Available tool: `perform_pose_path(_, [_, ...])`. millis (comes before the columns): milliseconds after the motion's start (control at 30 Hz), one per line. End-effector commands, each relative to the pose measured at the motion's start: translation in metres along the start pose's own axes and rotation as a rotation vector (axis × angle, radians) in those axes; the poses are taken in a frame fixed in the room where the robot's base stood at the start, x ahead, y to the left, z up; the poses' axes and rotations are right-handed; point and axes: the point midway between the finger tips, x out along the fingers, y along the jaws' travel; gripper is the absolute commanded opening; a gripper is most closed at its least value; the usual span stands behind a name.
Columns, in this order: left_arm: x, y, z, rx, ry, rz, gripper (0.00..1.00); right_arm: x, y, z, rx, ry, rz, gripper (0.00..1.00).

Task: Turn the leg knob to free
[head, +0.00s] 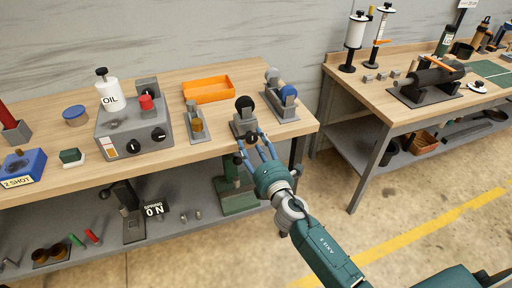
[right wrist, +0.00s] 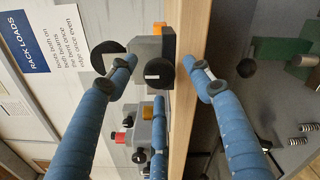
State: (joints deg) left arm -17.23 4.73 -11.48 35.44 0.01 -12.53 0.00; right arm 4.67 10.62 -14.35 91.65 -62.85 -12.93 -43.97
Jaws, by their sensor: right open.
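A small grey block (head: 236,128) at the front edge of the left bench carries a round black knob (head: 250,137) facing outward and a larger black disc (head: 244,103) on top. I cannot read which knob is the leg knob or its setting. My right gripper (head: 256,145) reaches up to this block, its blue fingers spread. In the right wrist view, the black knob (right wrist: 160,73) with a small white mark lies between the open fingertips of the right gripper (right wrist: 163,66). I cannot tell whether they touch it. My left gripper is out of view.
A grey box (head: 133,128) with an oil bottle and black knobs stands to the left. An orange tray (head: 208,89) lies behind. A blue-capped grey fixture (head: 283,103) stands close on the right. The bench edge and lower shelf are below the gripper.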

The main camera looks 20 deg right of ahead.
Motion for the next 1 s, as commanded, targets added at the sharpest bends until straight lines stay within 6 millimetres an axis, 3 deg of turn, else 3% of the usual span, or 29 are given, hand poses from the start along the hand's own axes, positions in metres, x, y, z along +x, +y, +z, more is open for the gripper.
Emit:
perform_pose_path(167, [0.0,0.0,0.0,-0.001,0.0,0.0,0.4,-0.018,-0.001,-0.001,0.0,0.001,-0.002,0.51])
perform_pose_path(600, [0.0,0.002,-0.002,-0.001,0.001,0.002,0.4,-0.104,-0.002,-0.001,0.001,0.001,-0.004,0.51])
perform_pose_path(800, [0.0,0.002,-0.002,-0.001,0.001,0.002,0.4,-0.119,-0.001,0.0,0.0,0.0,-0.002,0.51])
perform_pose_path(1000, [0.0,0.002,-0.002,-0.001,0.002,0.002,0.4,-0.12,-0.001,0.0,-0.001,0.001,-0.001,0.51])
